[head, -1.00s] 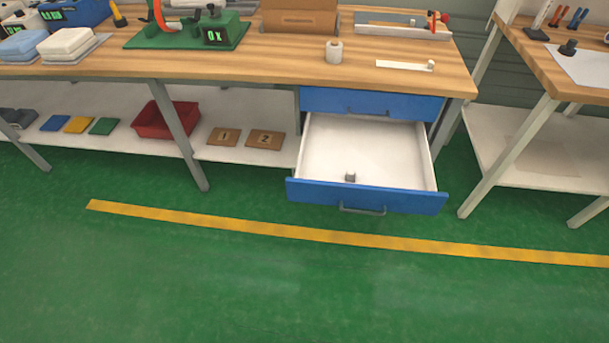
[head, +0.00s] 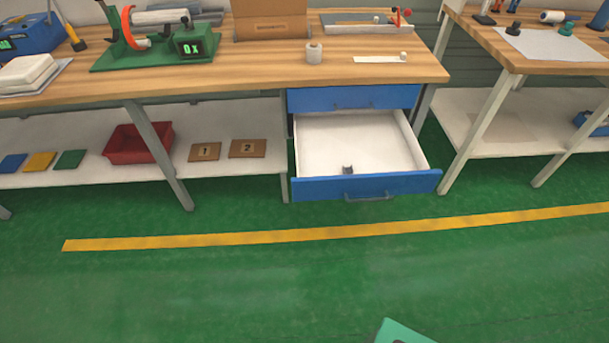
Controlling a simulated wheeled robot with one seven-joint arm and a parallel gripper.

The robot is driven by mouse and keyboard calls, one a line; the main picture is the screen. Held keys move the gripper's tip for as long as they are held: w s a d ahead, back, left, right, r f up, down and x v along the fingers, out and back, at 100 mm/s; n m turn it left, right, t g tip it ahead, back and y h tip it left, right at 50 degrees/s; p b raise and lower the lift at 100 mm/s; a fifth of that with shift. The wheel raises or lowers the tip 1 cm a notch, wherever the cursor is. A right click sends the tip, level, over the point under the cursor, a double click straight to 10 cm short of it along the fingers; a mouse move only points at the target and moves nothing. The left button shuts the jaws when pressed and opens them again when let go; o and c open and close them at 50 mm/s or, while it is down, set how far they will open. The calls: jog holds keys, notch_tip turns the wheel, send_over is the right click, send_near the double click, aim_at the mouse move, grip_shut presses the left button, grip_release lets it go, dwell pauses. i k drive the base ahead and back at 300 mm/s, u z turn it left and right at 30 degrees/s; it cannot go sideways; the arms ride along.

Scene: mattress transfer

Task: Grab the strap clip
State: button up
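A small dark grey piece, which looks like the strap clip (head: 347,169), lies on the white floor of the open drawer (head: 335,139), close to its blue front. It is too small to make out its shape clearly. Nothing touches it. The drawer is the lower of two under the right end of the wooden bench (head: 216,80); the upper blue drawer (head: 356,98) is shut. My gripper is not in view. A teal-green piece shows at the bottom edge, and I cannot tell what it is.
On the bench are a white roll (head: 313,54), a pale strip (head: 380,59), a green winding machine (head: 155,45) and a cardboard box (head: 271,20). A red bin (head: 138,144) is on the shelf below. Another bench (head: 540,45) stands right. The green floor before the drawer is clear.

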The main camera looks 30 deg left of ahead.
aim_at(348, 170)
jog(key=u, duration=0.6)
jog(key=i, duration=1)
jog(key=z, duration=0.05)
